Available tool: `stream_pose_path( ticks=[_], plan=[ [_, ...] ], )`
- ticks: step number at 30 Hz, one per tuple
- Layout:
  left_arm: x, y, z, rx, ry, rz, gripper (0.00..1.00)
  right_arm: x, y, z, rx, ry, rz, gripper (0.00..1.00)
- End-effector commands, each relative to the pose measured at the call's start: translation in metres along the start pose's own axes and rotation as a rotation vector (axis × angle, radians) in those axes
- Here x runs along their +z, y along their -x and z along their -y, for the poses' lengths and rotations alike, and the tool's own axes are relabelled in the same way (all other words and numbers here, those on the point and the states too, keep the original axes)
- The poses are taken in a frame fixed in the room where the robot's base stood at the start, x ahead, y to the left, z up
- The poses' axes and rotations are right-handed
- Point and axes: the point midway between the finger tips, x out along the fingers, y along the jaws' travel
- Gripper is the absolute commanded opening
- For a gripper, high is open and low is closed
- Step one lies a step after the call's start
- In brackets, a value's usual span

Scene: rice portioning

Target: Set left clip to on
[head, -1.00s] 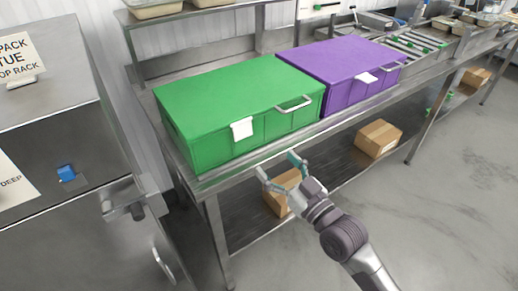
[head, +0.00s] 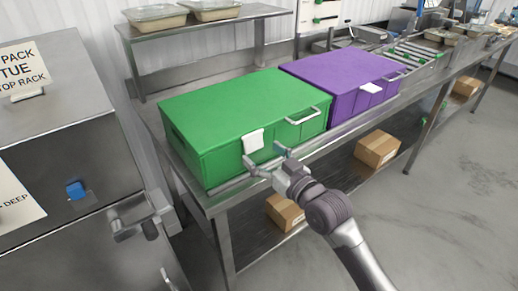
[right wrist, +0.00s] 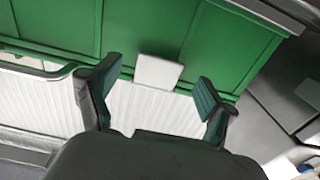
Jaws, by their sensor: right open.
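The left clip is a small white flap (head: 253,141) on the front of the green box (head: 235,105), at its upper edge and left of the box's metal handle (head: 302,116). In the right wrist view the white clip (right wrist: 158,71) shows between and beyond the fingertips against the green wall. My right gripper (head: 264,157) is open and empty, just in front of and slightly below the clip; I cannot tell whether it touches. Its two fingers also show in the right wrist view (right wrist: 157,92). My left gripper is not in view.
A purple box (head: 335,75) with its own white clip (head: 372,88) stands right of the green box on the steel table (head: 228,200). Cardboard boxes (head: 377,149) sit on the shelf below. A steel cabinet (head: 75,150) stands at left. The floor in front is clear.

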Motion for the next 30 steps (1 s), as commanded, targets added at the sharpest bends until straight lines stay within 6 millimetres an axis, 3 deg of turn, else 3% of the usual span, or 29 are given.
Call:
stream_pose_path(
  ticks=[6,15,26,30],
  plan=[
    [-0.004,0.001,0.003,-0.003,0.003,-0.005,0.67,0.0,-0.018,0.0,0.0,-0.001,0.001,0.83],
    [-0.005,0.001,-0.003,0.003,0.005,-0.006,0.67,0.001,-0.02,0.0,0.0,0.0,0.0,0.83],
    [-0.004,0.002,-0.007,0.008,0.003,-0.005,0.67,0.001,-0.02,0.0,0.0,0.0,0.001,0.23],
    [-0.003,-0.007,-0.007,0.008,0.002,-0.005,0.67,0.005,-0.021,0.0,0.0,0.0,-0.017,0.23]
  ],
)
